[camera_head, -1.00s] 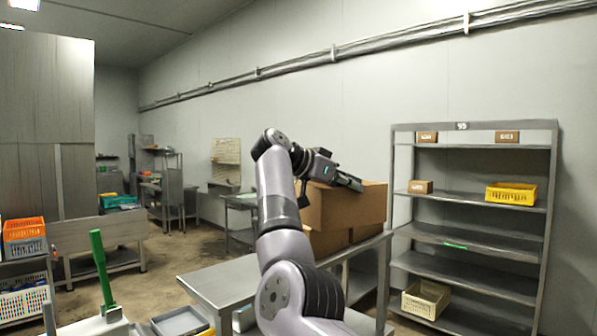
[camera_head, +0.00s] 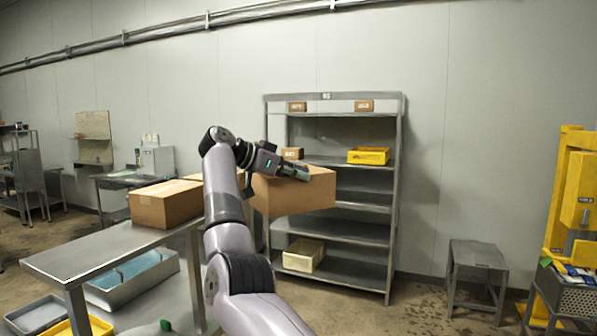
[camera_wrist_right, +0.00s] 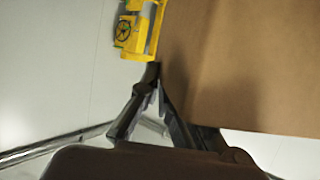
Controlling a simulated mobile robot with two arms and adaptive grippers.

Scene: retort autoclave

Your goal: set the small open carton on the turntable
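A brown carton (camera_head: 296,193) hangs at my right gripper (camera_head: 300,172) in the head view, held up in front of the shelf rack. Its near wall fills the right side of the wrist view (camera_wrist_right: 240,70). The fingers of my right gripper come together at the carton's edge in the wrist view (camera_wrist_right: 157,80) and look shut on it. The tips are partly hidden, and I cannot see into the carton. No turntable can be made out. My left gripper is not in view.
A closed brown box (camera_head: 165,203) stands on the metal table (camera_head: 85,257) at left. A grey rack (camera_head: 395,190) holds small boxes, a yellow tray (camera_head: 369,155) and a cream crate (camera_head: 304,254). A grey stool (camera_head: 478,256) and yellow machine (camera_head: 572,215) stand at right. Floor before the stool is clear.

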